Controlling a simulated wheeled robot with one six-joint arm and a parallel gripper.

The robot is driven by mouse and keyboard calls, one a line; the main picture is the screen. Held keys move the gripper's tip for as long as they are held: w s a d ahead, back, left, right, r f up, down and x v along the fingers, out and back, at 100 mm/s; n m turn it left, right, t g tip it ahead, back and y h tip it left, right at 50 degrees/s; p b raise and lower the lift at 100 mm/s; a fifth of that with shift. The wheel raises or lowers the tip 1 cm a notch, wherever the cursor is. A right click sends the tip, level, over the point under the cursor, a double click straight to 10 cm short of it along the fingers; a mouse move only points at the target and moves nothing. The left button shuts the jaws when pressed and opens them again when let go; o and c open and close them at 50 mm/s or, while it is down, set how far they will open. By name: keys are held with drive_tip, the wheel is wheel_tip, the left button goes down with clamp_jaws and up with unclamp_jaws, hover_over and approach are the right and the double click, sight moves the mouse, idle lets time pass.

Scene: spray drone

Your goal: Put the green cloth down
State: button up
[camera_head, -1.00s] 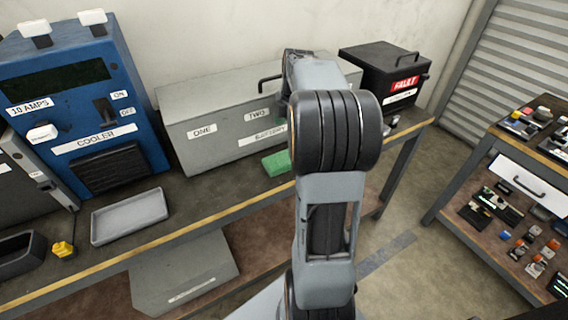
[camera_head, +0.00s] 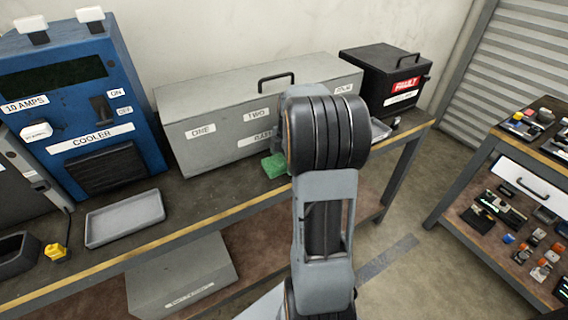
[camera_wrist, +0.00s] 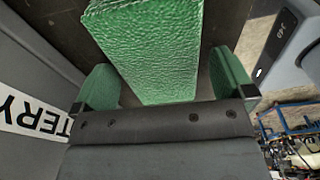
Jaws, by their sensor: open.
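The green cloth (camera_head: 273,166) lies on the workbench in front of the long grey box, partly hidden by my arm in the head view. It looks like a thick, textured green pad (camera_wrist: 150,40) in the wrist view. My gripper (camera_wrist: 165,80) is open, with one green-faced finger on each side of the cloth. Narrow gaps show between the cloth and both fingers. In the head view my arm hides most of the gripper.
The grey box (camera_head: 215,112), labelled with numbers, stands close behind the cloth. A blue cooler unit (camera_head: 75,105) and an empty grey tray (camera_head: 125,218) are to the left. A black fault box (camera_head: 385,75) is at right. Bare bench top lies between tray and cloth.

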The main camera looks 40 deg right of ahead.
drive_tip(key=shift+f, duration=0.1)
drive_tip(key=c, duration=1)
